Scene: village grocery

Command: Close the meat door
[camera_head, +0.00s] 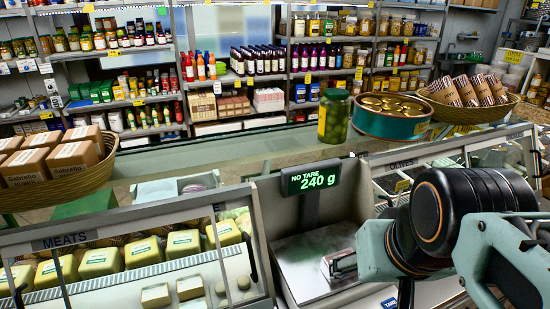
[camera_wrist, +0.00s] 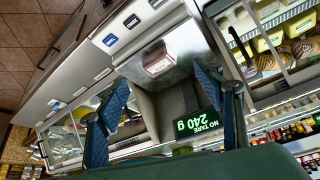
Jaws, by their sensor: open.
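The meat case, labelled MEATS (camera_head: 62,240), stands at the lower left of the head view. It also shows at the upper right of the wrist view, with meats and yellow-wrapped blocks (camera_wrist: 268,38) inside. Slanted frame bars (camera_head: 218,250) cross its front; I cannot tell how far the glass door stands open. My gripper (camera_wrist: 165,105) is open and empty, its two blue fingers spread above the scale area, to the right of the meat case in the head view. My arm hides most of the gripper there.
A scale with a 240 g display (camera_head: 311,178) stands between the meat case and the olives case (camera_head: 402,163). A small package (camera_wrist: 157,63) lies on it. The glass counter above holds baskets (camera_head: 55,188), a jar (camera_head: 334,116) and a round green tin (camera_head: 390,118).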

